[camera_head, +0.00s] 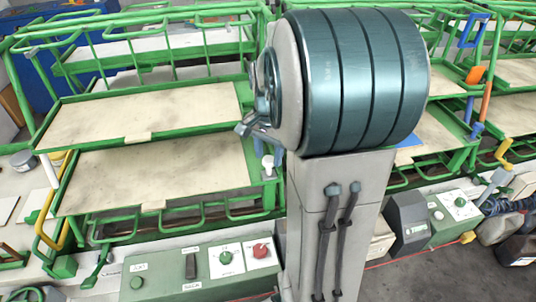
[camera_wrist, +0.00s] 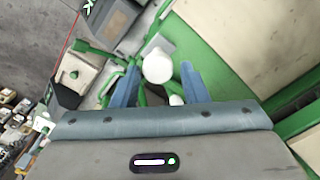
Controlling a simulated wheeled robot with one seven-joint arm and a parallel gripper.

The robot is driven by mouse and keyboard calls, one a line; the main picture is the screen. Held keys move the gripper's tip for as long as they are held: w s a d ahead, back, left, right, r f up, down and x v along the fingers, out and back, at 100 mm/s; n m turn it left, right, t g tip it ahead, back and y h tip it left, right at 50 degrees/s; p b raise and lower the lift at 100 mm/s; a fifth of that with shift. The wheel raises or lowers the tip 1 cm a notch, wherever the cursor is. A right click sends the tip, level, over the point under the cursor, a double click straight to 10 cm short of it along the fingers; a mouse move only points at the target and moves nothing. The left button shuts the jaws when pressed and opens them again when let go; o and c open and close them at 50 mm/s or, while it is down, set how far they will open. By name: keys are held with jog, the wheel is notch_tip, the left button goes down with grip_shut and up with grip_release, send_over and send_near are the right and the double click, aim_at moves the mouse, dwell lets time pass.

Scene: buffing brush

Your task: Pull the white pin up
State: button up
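The white pin (camera_wrist: 158,67) shows in the wrist view as a round white head, seen from above, between the two blue fingers of my gripper (camera_wrist: 159,76). The fingers stand apart on either side of it, with gaps, so my gripper is open. A smaller white piece (camera_wrist: 176,100) shows below, close to the right finger; I cannot tell whether it belongs to the pin. In the head view, the white pin (camera_head: 268,162) is a small upright shape at the right edge of the green frame. My arm hides most of my gripper there.
Green-framed racks with worn beige boards (camera_head: 150,115) fill the left and back. A green control box (camera_head: 200,270) with a red knob (camera_head: 261,251) stands in front. Another control box (camera_head: 450,215) stands at the right. Green rails surround the pin closely.

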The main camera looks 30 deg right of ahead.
aim_at(268, 159)
jog(key=shift+o, duration=0.6)
jog(key=shift+s+a, duration=0.1)
notch_tip(268, 159, up, 14)
jog(key=shift+b, duration=0.35)
jog(key=shift+f, duration=0.15)
jog(key=s+a+f+n+t, duration=0.3)
jog(key=s+a+f+n, duration=0.7)
jog(key=s+a+n, duration=0.2)
jog(key=shift+s+a+f, duration=0.2)
jog(key=shift+s+f, duration=0.2)
jog(key=shift+s, duration=0.1)
